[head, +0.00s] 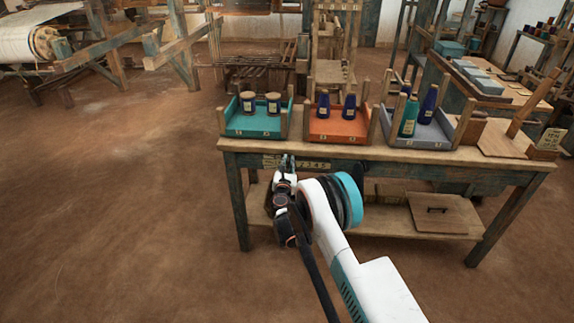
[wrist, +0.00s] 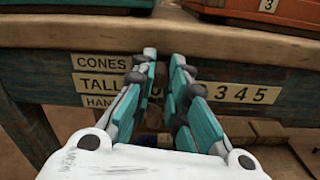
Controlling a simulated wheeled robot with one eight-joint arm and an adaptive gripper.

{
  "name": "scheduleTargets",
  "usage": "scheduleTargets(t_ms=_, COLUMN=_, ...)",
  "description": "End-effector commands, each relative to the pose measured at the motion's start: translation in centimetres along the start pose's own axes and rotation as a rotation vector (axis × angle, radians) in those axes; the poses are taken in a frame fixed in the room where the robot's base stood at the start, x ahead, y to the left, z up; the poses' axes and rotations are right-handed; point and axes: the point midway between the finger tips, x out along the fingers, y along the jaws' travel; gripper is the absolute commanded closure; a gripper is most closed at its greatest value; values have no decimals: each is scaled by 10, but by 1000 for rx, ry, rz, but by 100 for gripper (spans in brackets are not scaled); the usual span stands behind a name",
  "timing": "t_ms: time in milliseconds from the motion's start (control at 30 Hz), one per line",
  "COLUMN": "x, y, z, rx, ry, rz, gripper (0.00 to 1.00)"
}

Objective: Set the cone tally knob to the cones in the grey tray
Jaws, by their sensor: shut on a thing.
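The grey tray (head: 418,143) stands at the right of the bench top. A teal cone (head: 409,117) and a dark blue cone (head: 428,104) stand in it; a bit of another dark shape shows behind them. The tally plate (wrist: 98,83) on the bench's front edge reads "CONES", "TALLY" and "HAND", partly covered, with 3, 4 and 5 visible right of my fingers. My gripper (head: 287,162) is at this plate, its fingers (wrist: 163,68) shut on the tally knob. The knob is almost wholly hidden between the fingers, so its pointer setting cannot be read.
A green tray (head: 252,134) with two yarn spools and an orange tray (head: 336,138) with two dark blue cones stand left of the grey tray. A wooden board (head: 500,140) lies at the bench's right end. Open floor (head: 120,220) lies to the left.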

Motion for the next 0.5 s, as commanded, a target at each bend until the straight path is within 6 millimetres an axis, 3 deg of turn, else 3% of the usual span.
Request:
scheduleTargets(t_ms=300, x=1, y=-72, z=10, rx=1, ry=-3, rz=-7, gripper=100)
scheduleTargets(t_ms=500, x=1, y=-87, z=12, rx=1, ry=-3, rz=-4, gripper=100)
